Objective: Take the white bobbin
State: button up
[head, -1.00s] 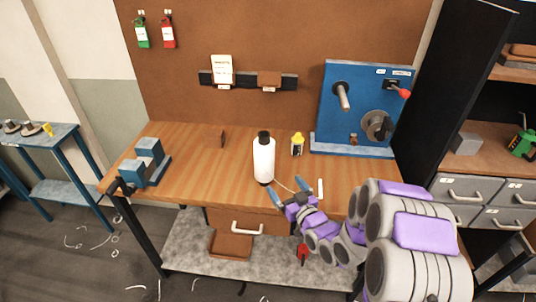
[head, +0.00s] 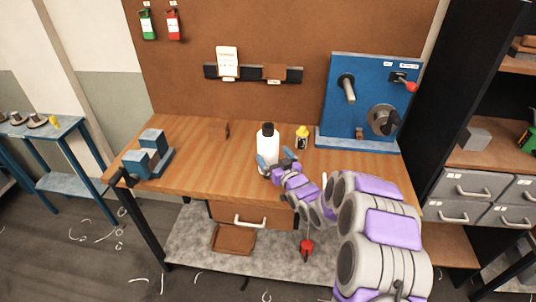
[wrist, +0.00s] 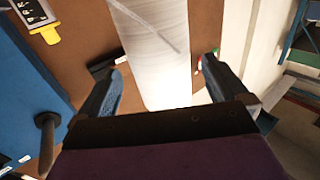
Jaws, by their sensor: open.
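The white bobbin (head: 267,144), with a black top, stands upright on the wooden workbench (head: 200,180). My gripper (head: 274,160) is open at the bobbin's front, with a blue finger showing on each side of it in the head view. In the wrist view the bobbin (wrist: 155,45) rises between the two spread fingers of my gripper (wrist: 160,85). The bobbin's lower part is partly hidden by my gripper.
A small yellow-capped bottle (head: 302,138) stands just right of the bobbin. A blue panel with cranks (head: 365,100) is at the back right. A blue block fixture (head: 148,155) sits at the left end. The bench between fixture and bobbin is mostly clear.

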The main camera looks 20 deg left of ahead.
jog(key=b+x, duration=0.1)
jog(key=x, duration=0.4)
jog(key=shift+f, duration=0.15)
jog(key=shift+d, duration=0.1)
jog(key=shift+c, duration=0.7)
jog(key=c, duration=1.1)
notch_tip(320, 180, up, 4)
jog(key=shift+f+p, duration=0.1)
jog(key=shift+p, duration=0.4)
jog(key=s+d, duration=0.2)
jog(key=s, duration=0.2)
jog(key=s+d+r+p, duration=0.1)
jog(key=s+d, duration=0.1)
jog(key=s, duration=0.3)
jog(key=s+d+p, duration=0.1)
jog(key=s+d, duration=0.2)
jog(key=s, duration=0.2)
jog(key=shift+s+r, duration=0.15)
jog(key=shift+r, duration=0.1)
